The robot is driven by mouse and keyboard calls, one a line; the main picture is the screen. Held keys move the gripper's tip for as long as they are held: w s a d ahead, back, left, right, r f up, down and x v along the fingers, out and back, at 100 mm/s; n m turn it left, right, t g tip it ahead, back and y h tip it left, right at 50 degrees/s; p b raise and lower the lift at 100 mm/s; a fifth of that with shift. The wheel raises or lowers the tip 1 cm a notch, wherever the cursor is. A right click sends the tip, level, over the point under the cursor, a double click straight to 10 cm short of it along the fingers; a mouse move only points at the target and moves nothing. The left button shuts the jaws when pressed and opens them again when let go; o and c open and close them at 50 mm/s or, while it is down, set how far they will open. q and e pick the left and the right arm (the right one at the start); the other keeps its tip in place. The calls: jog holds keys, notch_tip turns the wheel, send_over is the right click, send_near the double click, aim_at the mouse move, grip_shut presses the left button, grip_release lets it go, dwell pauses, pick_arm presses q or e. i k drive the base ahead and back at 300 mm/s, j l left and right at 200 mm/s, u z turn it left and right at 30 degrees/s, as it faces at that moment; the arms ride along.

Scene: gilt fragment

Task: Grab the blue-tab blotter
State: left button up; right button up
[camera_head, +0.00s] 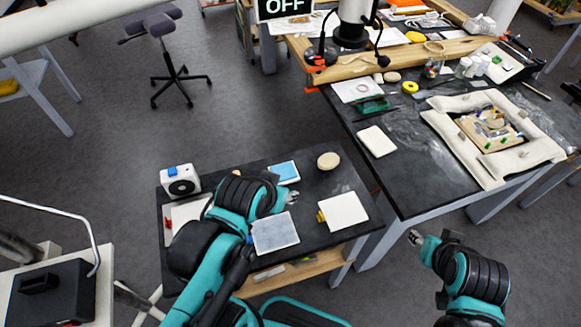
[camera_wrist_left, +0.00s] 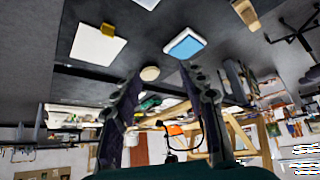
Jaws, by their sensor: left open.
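The blue-tab blotter (camera_head: 275,233) is a pale grey-white square lying flat on the dark low table, with a small blue tab at its left edge. My left gripper (camera_head: 291,196) is above the table, just beyond the blotter in the head view, and holds nothing. In the left wrist view the open left gripper (camera_wrist_left: 163,88) has its fingers spread apart. A white blotter with a yellow tab (camera_head: 344,211) lies to the right; it also shows in the left wrist view (camera_wrist_left: 97,44). My right gripper (camera_head: 416,238) is away from the low table; its jaws are too small to read.
On the low table (camera_head: 321,247) are a blue-topped pad (camera_head: 284,171), a round beige disc (camera_head: 328,161), a white box with a dark dial (camera_head: 180,181), and a red-tabbed blotter (camera_head: 183,215) partly behind my left arm. A larger cluttered workbench (camera_head: 412,187) stands to the right.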

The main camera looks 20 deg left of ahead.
aim_at(271, 234)
jog(key=i+l+u, duration=0.1)
jog(key=l+u, duration=0.55)
jog(key=j+u, duration=0.1)
jog(key=u, duration=1.2)
jog(key=i+l, duration=0.05)
